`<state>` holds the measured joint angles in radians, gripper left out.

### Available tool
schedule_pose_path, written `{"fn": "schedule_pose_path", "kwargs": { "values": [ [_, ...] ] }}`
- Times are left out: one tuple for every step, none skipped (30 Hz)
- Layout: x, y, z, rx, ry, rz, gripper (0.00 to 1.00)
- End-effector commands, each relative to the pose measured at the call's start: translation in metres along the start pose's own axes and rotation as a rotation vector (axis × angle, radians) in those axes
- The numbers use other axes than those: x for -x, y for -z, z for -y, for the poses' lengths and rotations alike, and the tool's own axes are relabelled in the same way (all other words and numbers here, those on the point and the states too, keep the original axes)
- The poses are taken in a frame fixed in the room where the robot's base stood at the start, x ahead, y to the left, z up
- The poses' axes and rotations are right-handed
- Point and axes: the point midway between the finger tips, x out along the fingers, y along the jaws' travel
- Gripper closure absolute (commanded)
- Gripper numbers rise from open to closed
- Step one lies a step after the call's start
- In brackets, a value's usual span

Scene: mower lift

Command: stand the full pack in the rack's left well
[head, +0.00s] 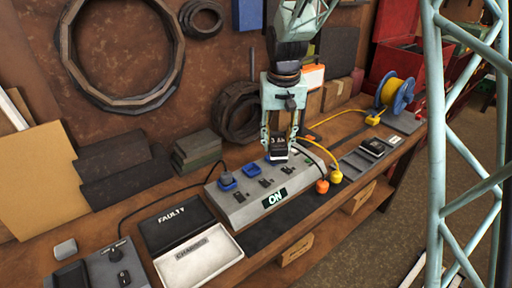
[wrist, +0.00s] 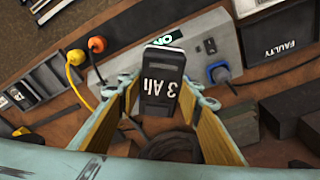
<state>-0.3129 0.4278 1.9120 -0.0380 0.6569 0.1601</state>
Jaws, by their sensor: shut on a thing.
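My gripper (head: 280,146) points down over the far right part of the grey box marked ON. Its two fingers are shut on a dark pack (head: 278,142) with white "3 Ah" lettering. In the wrist view the pack (wrist: 160,88) sits upright between the fingers, its pale end toward the box. I cannot tell whether the pack's lower end touches the box; a blue edge shows there. The rack (head: 352,167) lies to the right of the box, with several wells. One dark pack (head: 374,147) with a pale label lies in it; other wells look empty.
The grey box (head: 240,208) has a blue plug (head: 228,181) and several slots. Yellow and orange plugs (head: 322,186) with a cord lie between box and rack. The FAULTY tray (head: 175,222) and a white tray (head: 200,260) stand left. A cable reel (head: 397,95) stands behind the rack.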

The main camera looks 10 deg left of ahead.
Motion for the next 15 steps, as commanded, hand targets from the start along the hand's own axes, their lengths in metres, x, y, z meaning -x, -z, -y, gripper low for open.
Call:
{"fn": "schedule_pose_path", "kwargs": {
  "values": [
    [0.001,0.000,-0.014,-0.013,-0.002,-0.002,0.85],
    [0.002,0.000,-0.021,-0.018,-0.002,-0.002,0.85],
    [0.002,-0.001,-0.031,-0.026,-0.004,-0.002,0.85],
    [0.003,-0.001,-0.038,-0.032,-0.004,-0.002,0.85],
    [0.003,-0.002,-0.045,-0.038,-0.005,-0.001,0.85],
    [0.004,-0.002,-0.055,-0.047,-0.006,-0.001,0.85],
    [0.005,-0.003,-0.062,-0.052,-0.007,-0.001,0.85],
    [0.005,-0.004,-0.069,-0.058,-0.008,-0.001,0.85],
    [0.006,-0.005,-0.079,-0.066,-0.009,-0.002,0.85],
    [0.007,-0.006,-0.085,-0.072,-0.009,-0.002,0.85],
    [0.008,-0.007,-0.093,-0.078,-0.010,-0.002,0.85],
    [0.009,-0.008,-0.102,-0.086,-0.011,-0.003,0.85],
    [0.009,-0.009,-0.109,-0.091,-0.012,-0.003,0.85],
    [0.010,-0.010,-0.116,-0.098,-0.013,-0.003,0.85],
    [0.011,-0.012,-0.125,-0.106,-0.014,-0.003,0.85]
  ]
}}
